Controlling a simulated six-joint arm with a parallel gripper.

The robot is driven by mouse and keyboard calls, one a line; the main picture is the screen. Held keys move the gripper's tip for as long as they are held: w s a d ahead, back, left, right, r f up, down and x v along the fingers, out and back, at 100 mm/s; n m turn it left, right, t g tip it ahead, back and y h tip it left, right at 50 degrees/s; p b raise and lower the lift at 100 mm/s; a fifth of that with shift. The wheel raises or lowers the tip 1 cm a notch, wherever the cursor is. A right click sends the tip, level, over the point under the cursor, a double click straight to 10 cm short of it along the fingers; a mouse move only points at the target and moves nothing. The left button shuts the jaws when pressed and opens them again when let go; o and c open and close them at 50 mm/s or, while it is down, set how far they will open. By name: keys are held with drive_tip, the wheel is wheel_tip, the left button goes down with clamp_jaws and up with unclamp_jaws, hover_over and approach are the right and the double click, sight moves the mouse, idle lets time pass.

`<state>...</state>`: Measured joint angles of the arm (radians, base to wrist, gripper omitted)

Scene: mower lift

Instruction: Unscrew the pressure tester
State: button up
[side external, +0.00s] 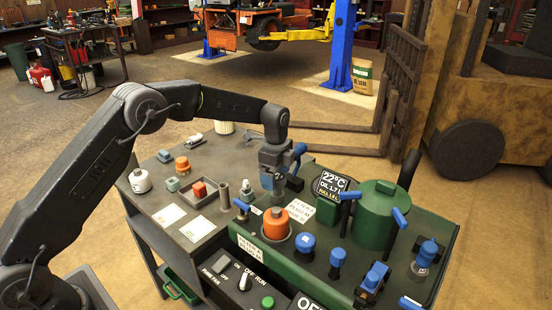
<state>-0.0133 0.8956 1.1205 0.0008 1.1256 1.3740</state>
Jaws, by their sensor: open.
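My gripper (277,198) points down over the green panel (310,262) on the bench, with its jaws open. It is just behind and above an orange round part (276,223) on a dark base. Whether the fingers touch anything between them is too small to tell. No part is clearly marked as the pressure tester, so I cannot tell which one it is. Blue-topped fittings stand on the panel, among them a blue knob (305,243) and a blue-capped post (337,260). A blue lever (241,206) is to the left of the gripper.
Small parts and a tray (204,194) lie on the bench's left half. A switch box (240,280) is in front. A forklift (470,110) stands behind.

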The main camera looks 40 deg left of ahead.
drive_tip(key=shift+f, duration=1.55)
drive_tip(key=c, duration=1)
drive_tip(key=o, duration=1)
drive_tip(key=shift+d, duration=0.2)
